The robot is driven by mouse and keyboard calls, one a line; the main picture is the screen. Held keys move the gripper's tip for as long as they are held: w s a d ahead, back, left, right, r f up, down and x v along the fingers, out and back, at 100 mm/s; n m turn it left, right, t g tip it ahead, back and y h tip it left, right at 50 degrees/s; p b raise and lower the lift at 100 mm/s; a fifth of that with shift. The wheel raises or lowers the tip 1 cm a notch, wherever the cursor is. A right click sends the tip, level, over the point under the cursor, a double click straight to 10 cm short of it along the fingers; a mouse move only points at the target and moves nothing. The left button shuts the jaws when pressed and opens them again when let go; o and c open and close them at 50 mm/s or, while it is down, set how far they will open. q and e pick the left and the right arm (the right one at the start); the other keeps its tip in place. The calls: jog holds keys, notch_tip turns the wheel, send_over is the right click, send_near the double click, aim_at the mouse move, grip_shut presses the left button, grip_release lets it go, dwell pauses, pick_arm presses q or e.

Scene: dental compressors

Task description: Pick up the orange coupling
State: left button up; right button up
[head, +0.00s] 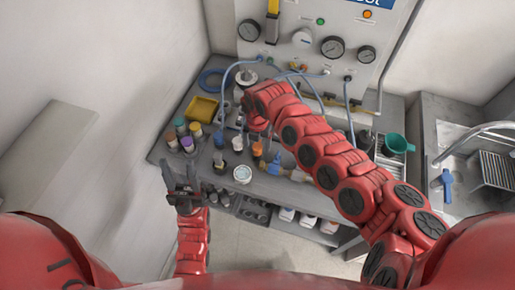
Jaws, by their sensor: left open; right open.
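A small orange piece (257,150), which looks like the orange coupling, stands on the grey counter (215,172) near its middle. My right arm reaches over the counter from the right and bends down at its end. My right gripper (261,141) is open right at the orange piece, its fingers partly hidden by the arm and the clutter. I cannot tell whether the fingers touch it. My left gripper (182,176) is open and empty, in front of the counter's front left edge, well apart from the orange piece.
Several coloured-cap jars (187,143) and a yellow tray (202,108) stand at the left. A white round cup (242,174) and blue-and-brass fittings (283,171) are close to the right gripper. Blue hoses hang from the gauge panel (315,30). A sink (462,170) is at the right.

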jog(key=shift+f, duration=1.25)
jog(key=shift+c, duration=0.3)
grip_shut()
